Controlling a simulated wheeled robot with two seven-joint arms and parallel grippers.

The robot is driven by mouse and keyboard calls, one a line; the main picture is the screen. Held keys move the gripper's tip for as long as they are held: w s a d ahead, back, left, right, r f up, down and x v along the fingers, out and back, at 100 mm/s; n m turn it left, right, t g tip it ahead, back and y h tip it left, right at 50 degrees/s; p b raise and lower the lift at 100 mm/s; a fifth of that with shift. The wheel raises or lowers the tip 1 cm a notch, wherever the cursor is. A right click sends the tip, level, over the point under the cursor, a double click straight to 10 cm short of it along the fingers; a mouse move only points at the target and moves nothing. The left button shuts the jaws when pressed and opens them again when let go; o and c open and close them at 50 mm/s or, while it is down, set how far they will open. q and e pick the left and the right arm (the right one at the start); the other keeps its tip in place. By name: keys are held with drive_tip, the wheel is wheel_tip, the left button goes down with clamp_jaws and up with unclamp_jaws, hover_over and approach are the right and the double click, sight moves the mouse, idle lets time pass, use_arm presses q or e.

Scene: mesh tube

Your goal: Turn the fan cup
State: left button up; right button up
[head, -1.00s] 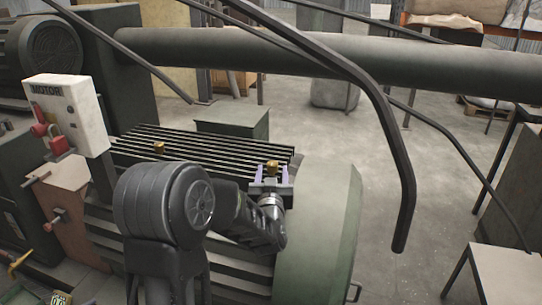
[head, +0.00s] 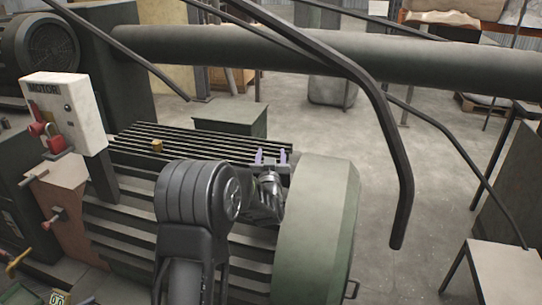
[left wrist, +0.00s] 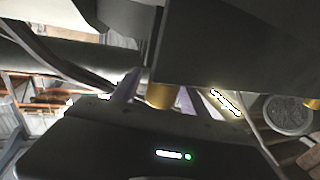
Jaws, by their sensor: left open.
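A small brass cup (head: 157,146) stands on the left part of the ribbed top of the large green motor (head: 325,230). Another brass piece (left wrist: 162,95) shows in the left wrist view, between the two pale purple fingers. I cannot tell whether they touch it. My left gripper (head: 271,157) is at the right end of the ribs, beside the motor's rounded green end, with its fingers apart. In the head view no brass shows between these fingers. I cannot tell for sure which piece is the fan cup. My right gripper is not in view.
A white MOTOR control box (head: 62,110) with red parts stands at the left. A thick green pipe (head: 330,55) crosses behind, and a dark bent bar (head: 385,130) hangs over the motor's right side. Open concrete floor (head: 330,125) lies beyond.

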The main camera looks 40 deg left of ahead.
use_arm(q)
drive_tip(key=shift+c, duration=0.5)
clamp_jaws()
